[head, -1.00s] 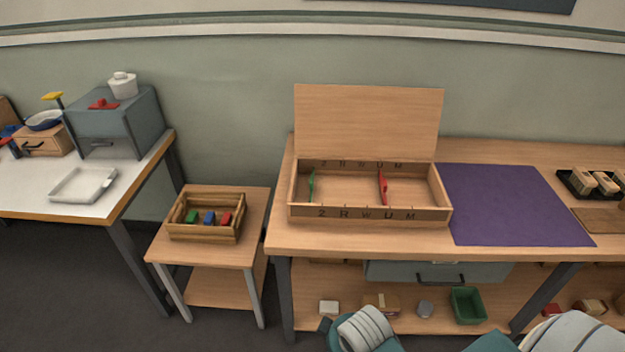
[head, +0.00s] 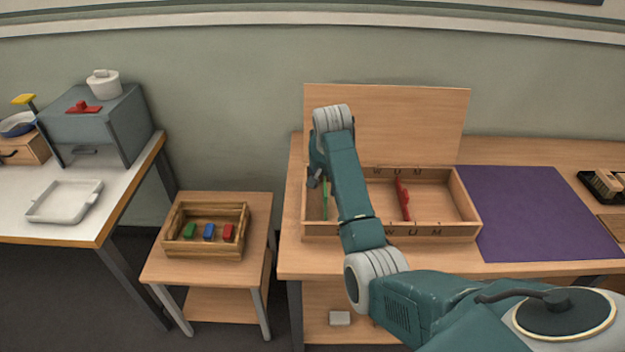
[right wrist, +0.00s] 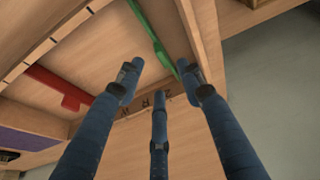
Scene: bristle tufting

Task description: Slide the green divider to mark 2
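The green divider (head: 325,199) stands in the open wooden box (head: 460,232), close to its left end wall. A red divider (head: 403,199) stands further right in the same box. My right gripper (head: 318,180) is over the box's left end, partly hidden by its own arm. In the right wrist view its fingers are spread and empty. The green divider (right wrist: 152,38) shows beyond and between the fingertips, and contact cannot be told. My arm hides the left letters of the box's front; W, U and M show. My left gripper is not in view.
The box's raised lid (head: 400,120) stands behind it. A purple mat (head: 535,215) lies to the right. A small stand (head: 257,207) at the left holds a crate (head: 206,252) with coloured blocks. A white tray (head: 65,202) lies on the far left table.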

